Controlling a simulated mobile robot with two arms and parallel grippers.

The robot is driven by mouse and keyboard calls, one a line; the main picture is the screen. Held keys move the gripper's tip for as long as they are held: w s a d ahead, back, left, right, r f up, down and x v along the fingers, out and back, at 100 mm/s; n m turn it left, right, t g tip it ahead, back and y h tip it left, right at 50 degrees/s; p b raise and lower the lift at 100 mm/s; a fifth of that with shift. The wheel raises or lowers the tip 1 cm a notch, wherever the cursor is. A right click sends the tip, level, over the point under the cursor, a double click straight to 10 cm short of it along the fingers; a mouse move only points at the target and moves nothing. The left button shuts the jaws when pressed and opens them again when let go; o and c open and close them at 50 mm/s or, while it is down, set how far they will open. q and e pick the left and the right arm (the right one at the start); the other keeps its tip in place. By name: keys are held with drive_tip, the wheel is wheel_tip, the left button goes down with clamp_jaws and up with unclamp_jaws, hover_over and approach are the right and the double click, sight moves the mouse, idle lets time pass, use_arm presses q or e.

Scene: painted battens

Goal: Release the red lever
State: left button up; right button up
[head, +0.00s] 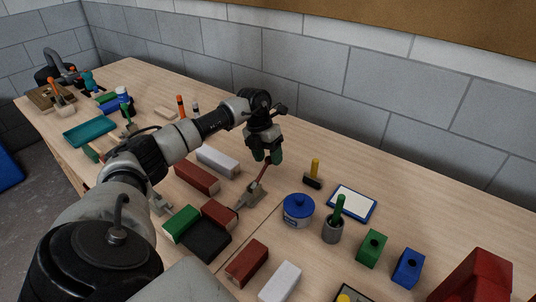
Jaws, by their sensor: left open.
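The red lever (264,171) is a thin red handle rising from a small grey metal clamp (253,194) on the wooden table, in the middle of the head view. It leans up to the right. My left gripper (268,157) is open, with its dark green fingertips pointing down just above the top of the lever. I cannot tell whether the fingertips touch the lever. The clamp's front arm reaches toward a dark red block (220,212). My right gripper is not in view.
Red (196,177) and white (218,161) battens lie left of the lever. A green batten (181,223) and a black block (205,242) lie in front. A block wall (400,110) runs behind.

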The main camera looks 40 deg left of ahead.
use_arm(q)
drive_tip(key=shift+f, duration=0.15)
clamp_jaws()
idle(0.4)
